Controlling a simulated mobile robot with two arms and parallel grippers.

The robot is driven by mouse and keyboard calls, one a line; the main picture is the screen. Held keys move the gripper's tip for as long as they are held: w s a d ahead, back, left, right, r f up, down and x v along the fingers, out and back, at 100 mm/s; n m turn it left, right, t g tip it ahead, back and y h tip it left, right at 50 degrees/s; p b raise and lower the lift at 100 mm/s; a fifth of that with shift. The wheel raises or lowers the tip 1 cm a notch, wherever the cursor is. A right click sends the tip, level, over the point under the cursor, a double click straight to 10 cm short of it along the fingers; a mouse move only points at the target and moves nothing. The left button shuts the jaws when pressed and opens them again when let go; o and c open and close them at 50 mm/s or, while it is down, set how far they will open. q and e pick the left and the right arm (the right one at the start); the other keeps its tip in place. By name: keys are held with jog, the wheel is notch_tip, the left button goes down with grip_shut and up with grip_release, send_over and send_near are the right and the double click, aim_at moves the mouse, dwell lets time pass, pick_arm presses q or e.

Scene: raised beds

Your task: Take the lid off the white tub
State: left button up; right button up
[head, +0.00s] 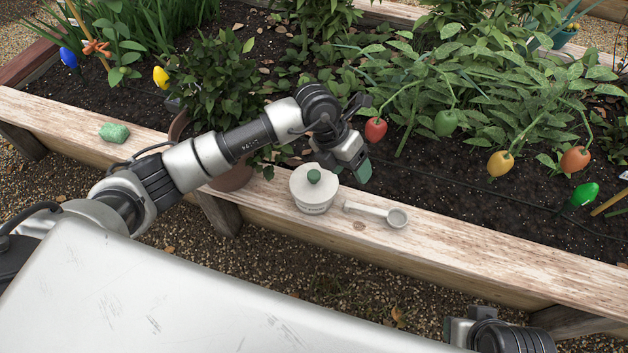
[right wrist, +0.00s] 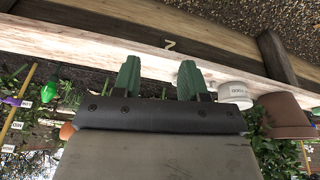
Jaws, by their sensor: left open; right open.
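My right gripper (right wrist: 158,80) is open and empty, with green fingers, in the right wrist view. The tub also shows there, upside down (right wrist: 236,90), to the right of the fingers.
A white scoop (head: 375,212) lies on the plank right of the tub. A terracotta pot (head: 232,178) with a leafy plant stands left of it, behind my left arm. The plank's right part is clear.

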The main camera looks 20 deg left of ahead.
pick_arm(q)
jog(key=w+a+y, duration=0.1)
jog(key=a, duration=0.1)
jog(key=w+a+y, duration=0.1)
jog(key=a+y, duration=0.1)
jog(key=a, duration=0.1)
jog(key=w+a+y, duration=0.1)
jog(key=a+y, duration=0.1)
jog(key=a, duration=0.1)
jog(key=shift+a+n, duration=0.1)
jog(key=shift+n, duration=0.3)
jog(key=b, duration=0.1)
send_over(314, 174)
notch_tip(314, 174, down, 4)
jog(key=shift+f, duration=1)
notch_tip(314, 174, down, 4)
jog(key=shift+f+b, duration=0.2)
jog(key=shift+b, duration=0.75)
jog(key=shift+f, duration=0.15)
pick_arm(e)
jog(key=w+a+r+t+y, duration=0.1)
jog(key=w+a+r+t, duration=0.1)
jog(key=w+t, duration=0.4)
jog(key=w+a, duration=0.1)
jog(key=w, duration=0.1)
jog(key=shift+w+r+t+y, duration=0.3)
jog(key=shift+y, duration=0.1)
pick_arm(q)
jog(key=shift+c, duration=0.2)
jog(key=c, duration=1)
